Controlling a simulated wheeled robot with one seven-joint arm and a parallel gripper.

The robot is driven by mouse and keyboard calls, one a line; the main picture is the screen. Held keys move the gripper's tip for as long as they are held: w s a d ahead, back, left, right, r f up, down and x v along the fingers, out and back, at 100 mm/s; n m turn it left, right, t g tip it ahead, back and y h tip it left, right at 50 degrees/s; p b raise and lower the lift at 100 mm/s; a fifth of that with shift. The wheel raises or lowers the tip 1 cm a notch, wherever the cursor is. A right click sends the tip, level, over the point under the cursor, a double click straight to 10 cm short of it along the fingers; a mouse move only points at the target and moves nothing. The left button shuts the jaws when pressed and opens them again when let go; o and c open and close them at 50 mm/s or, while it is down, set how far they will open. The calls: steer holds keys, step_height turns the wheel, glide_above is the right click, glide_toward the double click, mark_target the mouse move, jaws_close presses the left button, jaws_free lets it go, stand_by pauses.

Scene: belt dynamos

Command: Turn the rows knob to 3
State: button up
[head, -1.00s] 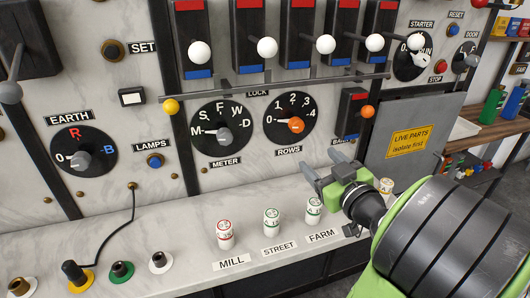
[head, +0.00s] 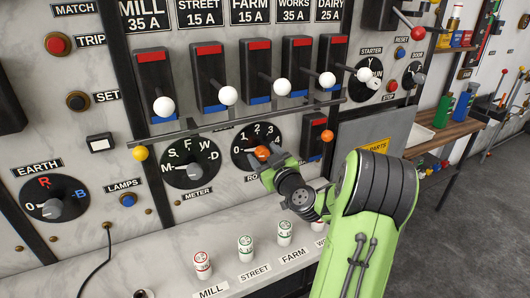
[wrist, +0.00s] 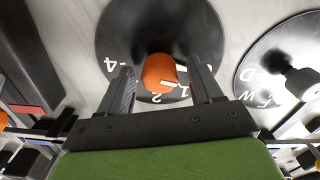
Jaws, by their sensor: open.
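The rows dial (head: 258,135) is a black disc marked 0 to 4 on the marble panel. The wrist view shows the dial upside down, with the orange knob (wrist: 158,73) between my two fingers. My gripper (head: 262,168) is at the dial; in the wrist view my gripper (wrist: 168,80) is open, one finger on each side of the knob, with gaps visible. The right finger hides part of the scale near 0.
The meter dial (head: 190,162) is just left of the rows dial. An orange-tipped lever (head: 327,136) stands close on the right. A lock bar (head: 240,120) and white-knobbed switches run above. Fuses (head: 245,247) stand on the ledge below.

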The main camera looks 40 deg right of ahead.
steer(key=c, duration=1.1)
steer(key=shift+o, duration=0.2)
